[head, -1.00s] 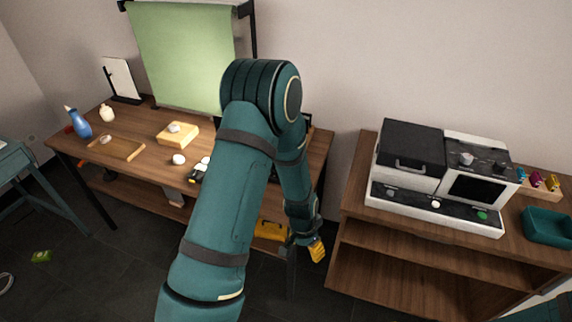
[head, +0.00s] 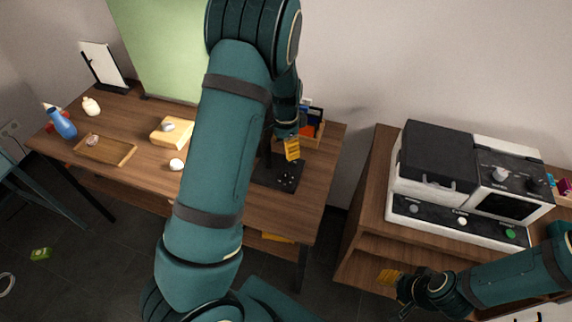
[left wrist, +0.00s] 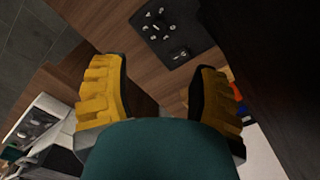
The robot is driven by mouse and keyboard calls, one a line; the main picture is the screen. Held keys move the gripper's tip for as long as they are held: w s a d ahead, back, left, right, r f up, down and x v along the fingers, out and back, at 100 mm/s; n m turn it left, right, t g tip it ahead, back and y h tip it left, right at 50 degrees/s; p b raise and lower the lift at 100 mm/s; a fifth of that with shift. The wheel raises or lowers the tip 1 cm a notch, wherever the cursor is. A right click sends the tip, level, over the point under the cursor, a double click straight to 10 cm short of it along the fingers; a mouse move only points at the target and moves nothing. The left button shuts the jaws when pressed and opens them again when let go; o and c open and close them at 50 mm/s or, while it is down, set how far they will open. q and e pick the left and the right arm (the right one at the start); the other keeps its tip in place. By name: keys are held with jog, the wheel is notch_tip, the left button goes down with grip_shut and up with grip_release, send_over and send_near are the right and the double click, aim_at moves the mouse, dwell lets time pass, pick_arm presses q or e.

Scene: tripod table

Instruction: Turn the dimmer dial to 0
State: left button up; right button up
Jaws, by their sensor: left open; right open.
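My right gripper (head: 390,278) is open and empty, low in front of the right cabinet.
A black-and-white appliance (head: 437,165) with knobs and buttons stands on the right cabinet (head: 372,185). A wooden organizer (head: 309,133) stands behind the panel. My left arm hides the table's middle.

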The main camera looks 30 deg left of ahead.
aim_at(286, 174)
pick_arm(q)
notch_tip(286, 174, down, 14)
jog(key=shift+s+r+b, duration=0.1)
jog(key=shift+r+b, duration=0.05)
jog(key=shift+b, duration=1)
grip_shut()
